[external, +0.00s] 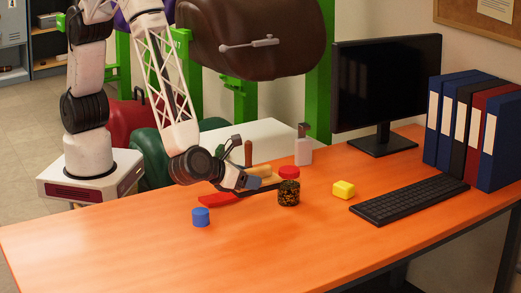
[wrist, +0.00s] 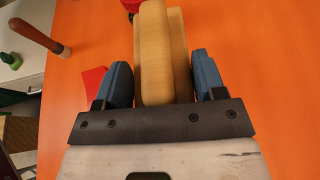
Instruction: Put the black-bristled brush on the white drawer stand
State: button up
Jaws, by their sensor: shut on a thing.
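My gripper (external: 250,184) is low over the orange table, near its back edge. In the wrist view my gripper (wrist: 163,85) has its two blue fingers closed about a long pale wooden piece (wrist: 155,50), which I take to be the brush. A second wooden strip lies right beside or beneath that piece. Pale wood (external: 263,171) also shows just behind the gripper in the external view. Black bristles cannot be made out clearly. A white block-like stand (external: 270,135) is behind the table; its drawers cannot be made out.
A brown handle (wrist: 38,36) and a white bottle (external: 303,151) stand at the back. The table's front left is clear.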

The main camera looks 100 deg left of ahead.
aim_at(261, 168)
jog(key=shift+m+t, duration=0.3)
jog(key=w+r, duration=0.3)
jog(key=shift+w+a, duration=0.25)
jog(key=shift+w, duration=0.1)
jog(key=shift+w+a+r+m+h, duration=0.2)
jog(key=shift+w+a, duration=0.25)
jog(key=shift+w, duration=0.15)
jog(key=shift+w+a+r+m+h, duration=0.1)
jog(key=shift+w+a+r+h, duration=0.1)
jog(key=shift+w+a, duration=0.3)
jog(key=w+a+m+t+h, duration=0.1)
jog(key=w+a+h, duration=0.1)
jog(key=w+a, duration=0.65)
jog(key=w+a+m+t+h, duration=0.15)
jog(key=w+a, duration=0.45)
jog(key=a, duration=0.6)
jog(key=shift+m+h, duration=0.35)
jog(key=shift+m, duration=0.3)
jog(key=a+f, duration=0.2)
jog(key=a, duration=0.1)
jog(key=w+a+f, duration=0.1)
jog(key=a+f, duration=0.1)
jog(key=a, duration=0.1)
jog(key=w+a+f, duration=0.1)
jog(key=a+f, duration=0.2)
jog(key=shift+a, duration=0.35)
